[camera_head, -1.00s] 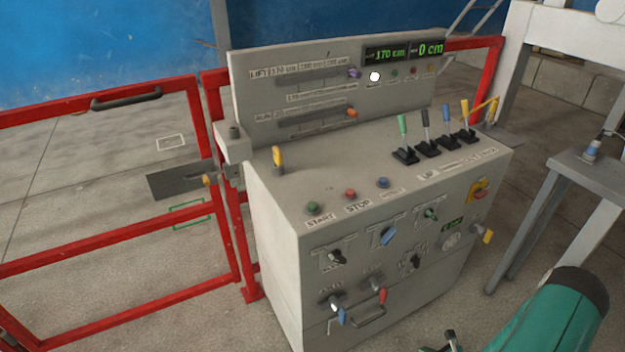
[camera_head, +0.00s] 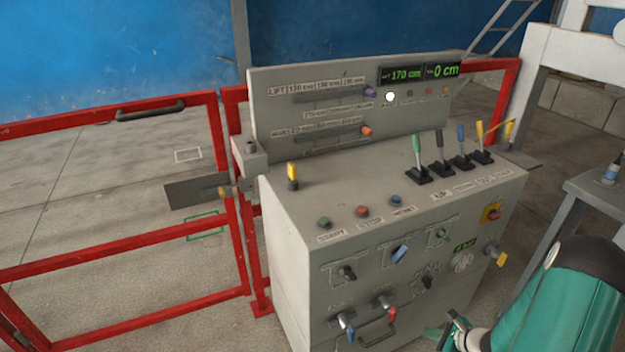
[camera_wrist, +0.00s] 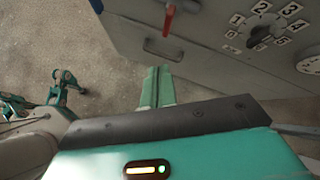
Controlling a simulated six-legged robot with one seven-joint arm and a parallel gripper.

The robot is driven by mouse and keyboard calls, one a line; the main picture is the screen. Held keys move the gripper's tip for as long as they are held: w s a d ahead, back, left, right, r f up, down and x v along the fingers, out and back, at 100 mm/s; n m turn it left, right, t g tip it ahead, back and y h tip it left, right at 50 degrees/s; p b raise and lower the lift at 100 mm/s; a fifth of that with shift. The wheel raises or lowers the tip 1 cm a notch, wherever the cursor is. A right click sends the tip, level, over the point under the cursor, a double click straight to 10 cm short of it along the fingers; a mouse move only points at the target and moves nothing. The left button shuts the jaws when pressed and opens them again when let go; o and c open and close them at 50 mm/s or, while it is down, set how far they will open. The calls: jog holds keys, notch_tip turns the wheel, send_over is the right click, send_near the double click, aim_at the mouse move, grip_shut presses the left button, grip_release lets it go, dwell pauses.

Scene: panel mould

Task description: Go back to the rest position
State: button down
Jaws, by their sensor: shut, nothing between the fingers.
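My gripper (camera_wrist: 157,85) shows in the wrist view as two green fingers lying side by side, shut with nothing between them. It points toward the lower front of the grey control cabinet (camera_head: 300,290), near a bar handle (camera_wrist: 163,51) and a red lever (camera_wrist: 168,22). A gap to the panel seems to remain, but I cannot tell its size. In the head view my green arm fills the lower right corner, close to the cabinet's right front. The fingertips are not clear there.
A red barrier (camera_head: 110,241) stands left of the cabinet. A grey stand (camera_head: 600,192) is at the right. The cabinet carries upright levers (camera_head: 440,150), buttons and a numbered knob (camera_wrist: 262,35). Bare floor (camera_head: 120,190) shows behind the barrier.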

jog(key=a+r+n+g, duration=0.2)
jog(key=a+r+n, duration=0.5)
jog(key=r, duration=0.6)
jog(key=a+r+n+g, duration=0.2)
jog(key=a+r+n, duration=0.5)
jog(key=r, duration=0.5)
jog(key=s+a+r+n+h, duration=0.1)
jog(key=s+a+r+n, duration=0.2)
jog(key=s+r, duration=0.3)
jog(key=s+a+r+n+t+h, duration=0.1)
jog(key=s+a+r+n+h, duration=0.1)
jog(key=s+a+r+n, duration=0.1)
jog(key=s+a+r+n+h, duration=0.2)
jog(key=s+r+n, duration=0.3)
jog(key=s+r, duration=0.3)
jog(key=shift+s+a+r+t, duration=0.3)
jog(key=shift+a+t, duration=0.1)
